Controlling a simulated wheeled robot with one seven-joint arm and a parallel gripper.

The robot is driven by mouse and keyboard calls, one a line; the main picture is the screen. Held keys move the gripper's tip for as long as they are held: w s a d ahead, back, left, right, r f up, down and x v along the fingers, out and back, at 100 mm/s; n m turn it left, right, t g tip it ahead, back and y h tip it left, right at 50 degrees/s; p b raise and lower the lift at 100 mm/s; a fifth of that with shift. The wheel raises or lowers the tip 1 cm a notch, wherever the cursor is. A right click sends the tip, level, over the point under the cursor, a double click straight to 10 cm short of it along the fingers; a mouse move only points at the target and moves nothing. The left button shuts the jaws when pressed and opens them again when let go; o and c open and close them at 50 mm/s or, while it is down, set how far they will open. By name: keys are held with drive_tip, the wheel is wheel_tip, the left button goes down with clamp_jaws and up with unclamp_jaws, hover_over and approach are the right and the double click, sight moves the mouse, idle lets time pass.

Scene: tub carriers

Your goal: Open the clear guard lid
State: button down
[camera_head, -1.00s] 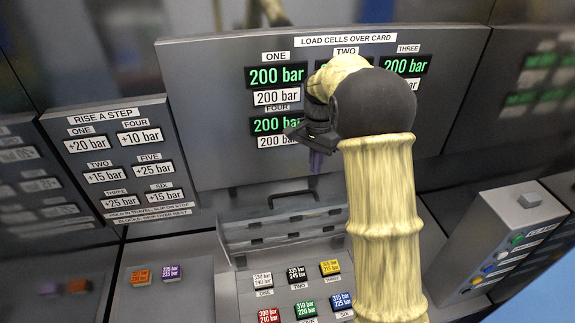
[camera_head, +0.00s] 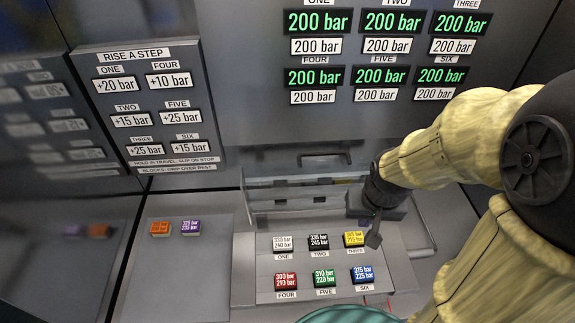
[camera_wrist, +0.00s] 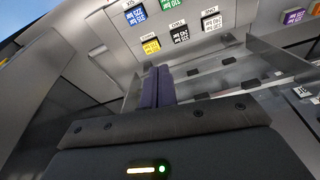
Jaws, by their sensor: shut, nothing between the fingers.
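A dark bar-shaped handle (camera_head: 325,157) shows below the load-cell display in the head view. The clear guard lid itself is hard to make out, and I cannot tell its edges or its angle. My gripper (camera_head: 374,238) is shut and empty, pointing down near the yellow tile at the right of the tile panel. In the wrist view its purple fingers (camera_wrist: 157,86) are together, beside thin upright plates and the rack. I cannot tell whether they touch anything. My wrist hides the right end of the rack in the head view.
A grey rack (camera_head: 262,199) with thin side plates lies below the handle. In front is the panel with several coloured pressure tiles (camera_head: 324,278). Orange (camera_head: 160,228) and purple (camera_head: 191,227) tiles lie on the left ledge. The display wall (camera_head: 240,110) rises behind.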

wheel_tip(320, 180, down, 10)
drive_tip(key=s+b, duration=0.1)
drive_tip(key=b, duration=0.7)
drive_tip(key=shift+s, duration=0.15)
drive_tip(key=shift+a, duration=0.1)
